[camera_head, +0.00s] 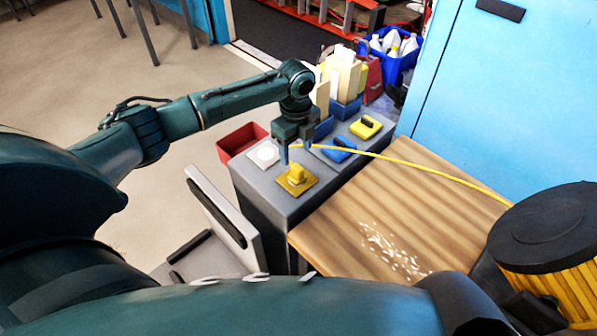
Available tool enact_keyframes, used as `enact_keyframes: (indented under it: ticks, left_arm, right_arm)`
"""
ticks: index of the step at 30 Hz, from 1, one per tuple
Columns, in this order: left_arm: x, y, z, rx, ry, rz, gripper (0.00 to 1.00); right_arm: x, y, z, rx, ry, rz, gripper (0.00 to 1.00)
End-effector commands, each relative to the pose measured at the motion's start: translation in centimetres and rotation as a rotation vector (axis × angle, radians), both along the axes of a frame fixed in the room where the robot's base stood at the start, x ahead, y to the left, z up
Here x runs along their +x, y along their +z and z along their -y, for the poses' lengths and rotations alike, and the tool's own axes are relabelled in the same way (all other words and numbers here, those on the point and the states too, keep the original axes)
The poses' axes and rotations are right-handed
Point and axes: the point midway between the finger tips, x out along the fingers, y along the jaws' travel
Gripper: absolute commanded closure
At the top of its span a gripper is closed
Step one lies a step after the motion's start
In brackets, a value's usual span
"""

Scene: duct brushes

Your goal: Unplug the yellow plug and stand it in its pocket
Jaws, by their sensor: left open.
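The yellow plug (297,175) sits upright on a flat yellow square plate (287,190) at the front of the grey cabinet top. My left gripper (296,157) points down just above and behind the plug, its fingers apart with nothing seen between them. A yellow cable (410,164) runs from the right towards the gripper; its end near the fingers is hard to make out. I cannot tell which thing is the plug's pocket. My right gripper is not in view.
A red bin (240,141) stands left. A wooden table (350,225) with white scraps and a yellow-black drum (562,265) are right.

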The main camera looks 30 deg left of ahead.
Motion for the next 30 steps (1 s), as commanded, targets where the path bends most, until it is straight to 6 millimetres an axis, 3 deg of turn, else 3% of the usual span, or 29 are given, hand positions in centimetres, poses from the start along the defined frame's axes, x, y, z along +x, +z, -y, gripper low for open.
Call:
enact_keyframes:
  ticks: [5,12,18,30]
  left_arm:
    - [0.0,-0.6,0.1,-0.001,0.000,0.002,0.42]
    - [0.0,-3.9,0.0,-0.001,0.000,0.002,0.42]
    - [0.0,-6.1,0.1,-0.001,0.001,0.000,0.42]
    - [0.0,-9.0,0.1,-0.002,0.001,0.003,0.42]
  right_arm:
    - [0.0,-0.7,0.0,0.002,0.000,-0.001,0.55]
    - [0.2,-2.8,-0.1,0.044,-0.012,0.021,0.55]
    - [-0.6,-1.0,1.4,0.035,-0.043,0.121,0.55]
    - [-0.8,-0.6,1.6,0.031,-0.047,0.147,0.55]
